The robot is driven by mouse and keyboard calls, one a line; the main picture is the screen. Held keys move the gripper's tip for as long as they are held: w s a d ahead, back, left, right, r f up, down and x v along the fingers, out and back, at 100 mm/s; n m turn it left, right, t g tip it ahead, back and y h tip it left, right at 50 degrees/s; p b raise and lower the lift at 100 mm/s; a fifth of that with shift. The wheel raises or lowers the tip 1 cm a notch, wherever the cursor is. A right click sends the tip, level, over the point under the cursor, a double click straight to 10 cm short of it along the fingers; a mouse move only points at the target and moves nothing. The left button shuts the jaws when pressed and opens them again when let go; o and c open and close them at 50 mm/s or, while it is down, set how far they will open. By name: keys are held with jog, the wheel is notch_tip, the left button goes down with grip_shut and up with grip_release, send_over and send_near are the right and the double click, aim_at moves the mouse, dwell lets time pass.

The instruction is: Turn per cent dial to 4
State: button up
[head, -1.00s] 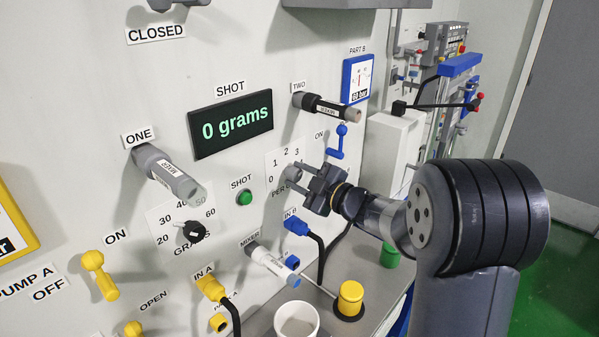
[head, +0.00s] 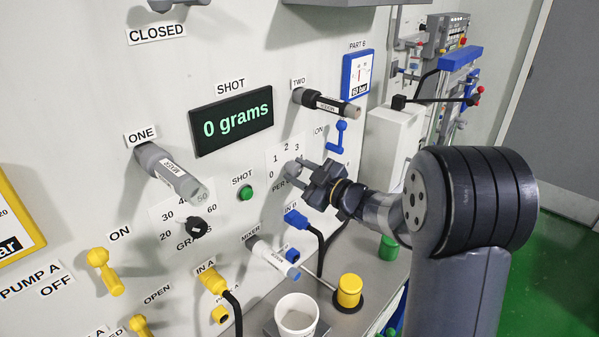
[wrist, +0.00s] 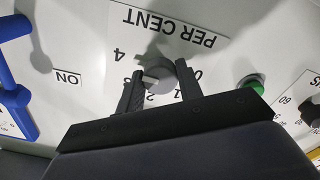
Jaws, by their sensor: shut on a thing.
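The per cent dial (wrist: 162,80) is a round grey knob on the white panel, seen upside down in the wrist view. A pale mark shows on its face, but I cannot tell exactly which number it points at. Its scale plate (wrist: 200,35) reads PER CENT; the 4 lies to the dial's upper left, with 0, 1 and part of another figure near the right finger. My gripper (wrist: 159,90) has one finger on each side of the dial and is shut on it. In the head view my gripper (head: 297,172) covers most of the dial.
A green shot button (wrist: 252,84) is to the right in the wrist view, a blue lever (wrist: 12,80) to the left. In the head view the mixer tube (head: 274,259), blue IN B plug (head: 297,219) and white cup (head: 297,314) are below my gripper.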

jog(key=o, duration=1)
jog(key=shift+d, duration=0.1)
jog(key=b+v, duration=0.3)
jog(key=v, duration=0.7)
jog(key=shift+s+d, duration=0.2)
jog(key=shift+s, duration=0.05)
jog(key=p+x, duration=0.3)
jog(key=x, duration=0.8)
jog(key=shift+s, duration=0.1)
